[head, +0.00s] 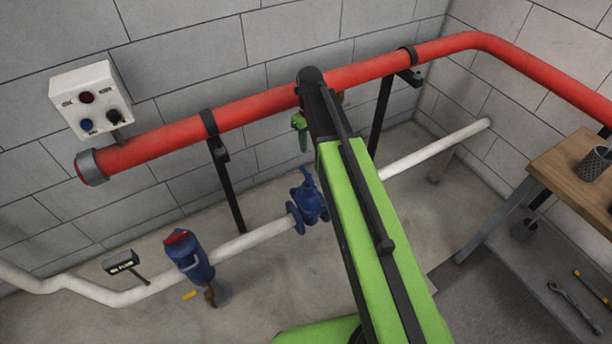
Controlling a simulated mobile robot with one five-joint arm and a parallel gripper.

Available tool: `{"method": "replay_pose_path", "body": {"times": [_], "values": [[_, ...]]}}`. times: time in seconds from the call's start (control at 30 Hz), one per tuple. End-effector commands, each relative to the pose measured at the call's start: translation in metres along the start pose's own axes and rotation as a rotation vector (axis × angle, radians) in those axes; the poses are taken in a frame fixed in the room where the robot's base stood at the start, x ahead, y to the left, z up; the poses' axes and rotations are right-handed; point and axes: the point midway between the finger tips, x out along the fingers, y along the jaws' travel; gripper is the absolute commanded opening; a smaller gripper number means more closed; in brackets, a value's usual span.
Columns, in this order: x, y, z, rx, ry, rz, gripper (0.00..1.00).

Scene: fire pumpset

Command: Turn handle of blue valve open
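The blue valve (309,205) sits on the low white pipe (415,157), just left of my green arm, which hides part of its right side. Its blue handle (308,181) sticks up from the top of the body; its exact setting is hard to tell. My arm reaches up the middle of the view to a black joint in front of the red pipe. A small green part beside that joint seems to be my gripper (302,130), above and apart from the valve. The arm mostly hides it, so its fingers cannot be made out.
The red pipe (240,117) runs along the wall on black supports. A white control box (91,99) hangs at left. A blue unit with a red top (190,257) stands left of the valve. A wooden bench (565,166) is at right. Floor in front of the valve is clear.

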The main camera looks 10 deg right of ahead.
Motion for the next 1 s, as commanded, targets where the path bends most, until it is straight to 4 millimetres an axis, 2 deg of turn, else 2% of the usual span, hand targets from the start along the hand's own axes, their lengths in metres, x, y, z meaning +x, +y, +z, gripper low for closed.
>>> {"method": "replay_pose_path", "body": {"times": [0.13, 0.33, 0.47, 0.57, 1.0], "values": [[0.002, -0.004, 0.008, 0.158, 0.000, 0.000, 0.36], [0.005, -0.003, 0.008, 0.177, 0.000, 0.000, 0.36], [0.017, -0.003, 0.008, 0.175, 0.000, 0.000, 0.36], [0.033, -0.002, 0.008, 0.174, 0.000, 0.000, 0.36], [0.125, -0.002, 0.008, 0.171, 0.000, 0.000, 0.36]]}}
